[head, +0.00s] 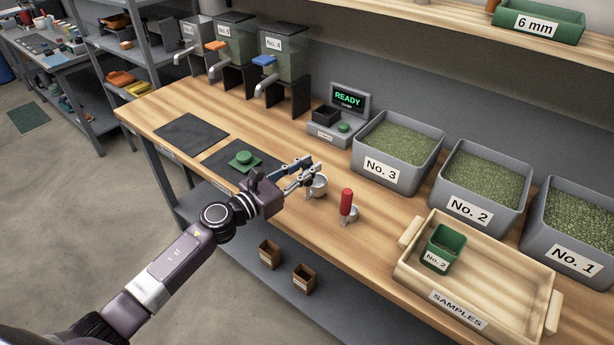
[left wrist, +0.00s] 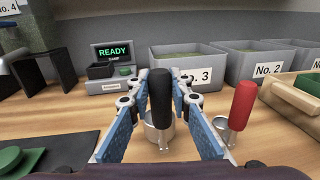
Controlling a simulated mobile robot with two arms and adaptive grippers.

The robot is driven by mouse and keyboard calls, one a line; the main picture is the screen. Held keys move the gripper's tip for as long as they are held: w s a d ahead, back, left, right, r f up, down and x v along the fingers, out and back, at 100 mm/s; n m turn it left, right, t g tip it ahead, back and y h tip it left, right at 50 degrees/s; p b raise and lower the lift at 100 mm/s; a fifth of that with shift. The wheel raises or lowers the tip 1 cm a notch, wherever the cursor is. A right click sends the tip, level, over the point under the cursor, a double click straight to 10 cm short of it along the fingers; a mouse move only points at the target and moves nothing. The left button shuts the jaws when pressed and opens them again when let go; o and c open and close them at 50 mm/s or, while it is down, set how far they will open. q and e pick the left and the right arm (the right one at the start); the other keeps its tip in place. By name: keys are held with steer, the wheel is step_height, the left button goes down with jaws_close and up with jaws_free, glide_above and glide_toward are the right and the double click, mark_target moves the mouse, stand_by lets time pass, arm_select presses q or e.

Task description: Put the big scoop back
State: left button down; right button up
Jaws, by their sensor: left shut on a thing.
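The big scoop has a black upright handle (left wrist: 160,92) and a metal cup; the cup shows in the head view (head: 319,188). My left gripper (head: 302,172) is shut on the black handle, and its blue finger pads (left wrist: 162,135) stand on both sides of it. The cup is low at the bench top; I cannot tell whether it touches. A smaller scoop with a red handle (head: 346,202) stands upright on the bench to the right, and also shows in the left wrist view (left wrist: 238,108). My right gripper is not in view.
Grey bins No. 3 (head: 352,157), No. 2 (head: 441,192) and No. 1 (head: 538,236) line the back. A wooden samples tray (head: 408,270) holds a green cup (head: 437,262). A machine reading READY (head: 324,132) stands behind. Dark mats (head: 191,133) lie left.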

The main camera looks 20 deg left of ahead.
arm_select(q)
steer(key=shift+f, duration=0.9)
steer(key=shift+f+b, duration=0.15)
steer(key=shift+b, duration=0.15)
steer(key=c, duration=1.8)
jaws_free()
steer(key=shift+o, duration=0.2)
steer(key=shift+r+p, duration=0.25)
steer(key=shift+p, duration=0.05)
steer(key=b+v, duration=0.3)
steer(key=v, duration=0.9)
steer(key=shift+f+b, duration=0.15)
steer(key=shift+b, duration=0.15)
